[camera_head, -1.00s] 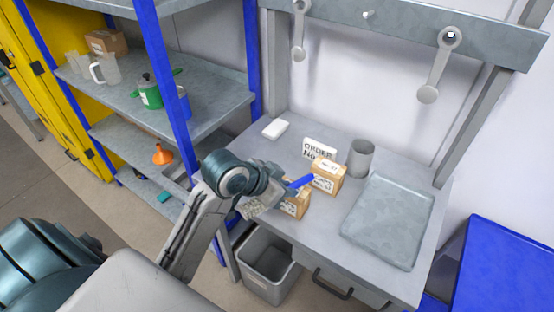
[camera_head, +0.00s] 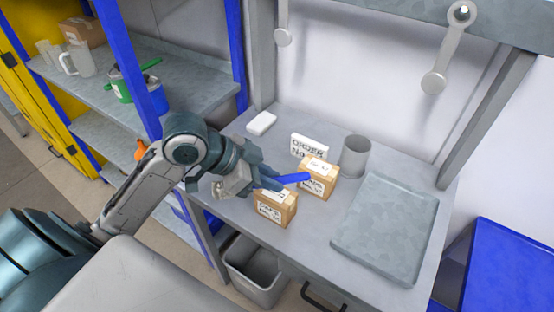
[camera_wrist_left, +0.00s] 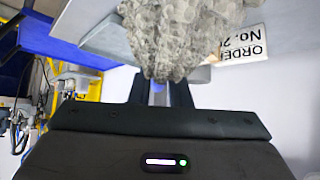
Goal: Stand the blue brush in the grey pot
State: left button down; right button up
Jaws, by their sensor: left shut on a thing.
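The blue brush (camera_head: 293,179) is held in my left gripper (camera_head: 266,180), its blue handle sticking out to the right, above or in front of the small cartons. In the left wrist view my gripper (camera_wrist_left: 160,92) is shut, with a bit of blue between its fingers. A grey, rough mass (camera_wrist_left: 180,35), apparently the brush's bristles, fills the top middle of that view. The grey pot (camera_head: 355,158) stands upright on the bench, right of and behind the gripper, apart from the brush. My right gripper is not in view.
A grey tray (camera_head: 392,230) lies to the right. A white block (camera_head: 262,124) lies at the back left. A grey bin (camera_head: 255,268) is below the bench.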

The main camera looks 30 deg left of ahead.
pick_arm(q)
jog(key=w, duration=0.1)
jog(key=w+a+p, duration=0.1)
jog(key=w, duration=0.1)
jog(key=shift+w+a, duration=0.2)
jog(key=shift+w, duration=0.05)
jog(key=w+a+f+p, duration=0.3)
jog(key=w+f+p, duration=0.1)
jog(key=w, duration=0.4)
jog(key=shift+w+a+f, duration=0.2)
jog(key=shift+w+f, duration=0.1)
jog(key=shift+w, duration=0.1)
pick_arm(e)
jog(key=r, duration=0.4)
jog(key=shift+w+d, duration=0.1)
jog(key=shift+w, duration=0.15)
pick_arm(q)
jog(key=shift+f, duration=0.55)
jog(key=c, duration=1.3)
grip_release()
jog(key=shift+c, duration=0.2)
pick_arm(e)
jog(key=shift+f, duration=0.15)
pick_arm(q)
jog(key=shift+r, duration=0.15)
